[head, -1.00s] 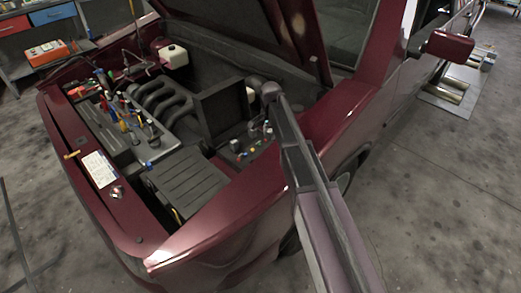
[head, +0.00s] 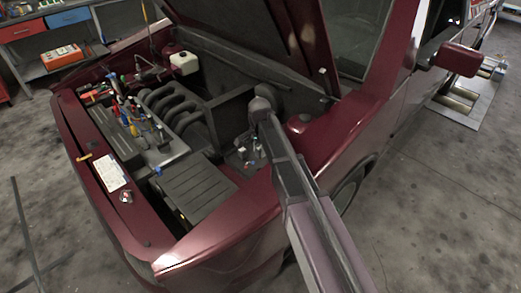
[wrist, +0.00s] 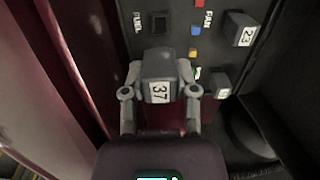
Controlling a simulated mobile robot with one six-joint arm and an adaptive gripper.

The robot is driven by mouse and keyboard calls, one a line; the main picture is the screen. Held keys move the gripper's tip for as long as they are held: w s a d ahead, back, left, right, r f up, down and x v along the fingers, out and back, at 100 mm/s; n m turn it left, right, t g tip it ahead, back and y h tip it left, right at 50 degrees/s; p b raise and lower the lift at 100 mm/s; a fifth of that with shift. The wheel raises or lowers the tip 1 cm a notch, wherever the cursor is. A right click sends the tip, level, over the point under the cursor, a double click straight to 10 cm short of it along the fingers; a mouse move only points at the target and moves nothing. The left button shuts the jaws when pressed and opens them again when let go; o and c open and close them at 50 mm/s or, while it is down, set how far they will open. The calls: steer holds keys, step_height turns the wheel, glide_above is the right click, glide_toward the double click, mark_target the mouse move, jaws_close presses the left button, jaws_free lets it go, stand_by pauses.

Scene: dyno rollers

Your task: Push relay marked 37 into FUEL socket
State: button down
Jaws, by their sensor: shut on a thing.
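In the wrist view my gripper (wrist: 160,93) is shut on the dark grey relay marked 37 (wrist: 159,66), one finger on each side of it. The FUEL socket (wrist: 159,22) is a dark square opening beside the FUEL label (wrist: 137,22), above the relay in the picture. It is empty, and the relay is apart from it in the picture; the height gap cannot be told. In the head view my arm reaches over the car's right-hand fender into the engine bay, and the relay and gripper are too small or hidden to make out.
A relay marked 23 (wrist: 239,29) sits right of the FAN label (wrist: 208,20). Another relay (wrist: 219,86) stands below it. Small coloured fuses (wrist: 196,30) line the panel between. A dark red body wall (wrist: 75,60) rises close on the left.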

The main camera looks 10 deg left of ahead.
steer(key=shift+f, duration=0.2)
steer(key=shift+f+b, duration=3.05)
steer(key=shift+b, duration=0.2)
steer(key=shift+f+b, duration=0.9)
stand_by(0.8)
steer(key=shift+c, duration=1.5)
jaws_free()
steer(key=shift+r, duration=0.15)
